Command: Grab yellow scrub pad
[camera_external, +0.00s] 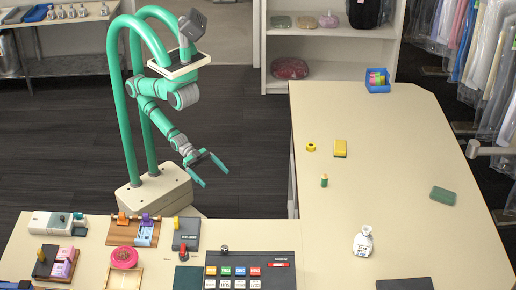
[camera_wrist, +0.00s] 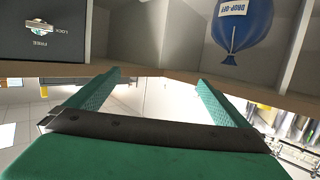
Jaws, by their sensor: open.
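The yellow scrub pad (camera_external: 340,148) is a small yellow block with a darker lower layer. It lies flat on the right-hand table (camera_external: 390,130) in the external view, left of the table's middle. My gripper (camera_external: 214,178) is open and empty, in the air over the floor to the left of that table, well apart from the pad. In the wrist view its two green fingers (camera_wrist: 156,78) are spread with nothing between them. I do not see the pad in the wrist view.
Near the pad are a yellow ring (camera_external: 311,147) and a small green-and-yellow item (camera_external: 324,181). A green pad (camera_external: 443,195), a white bottle (camera_external: 363,241) and a blue bin (camera_external: 377,81) stand apart. The wrist view shows a blue bag (camera_wrist: 242,22). Bagged garments hang at right.

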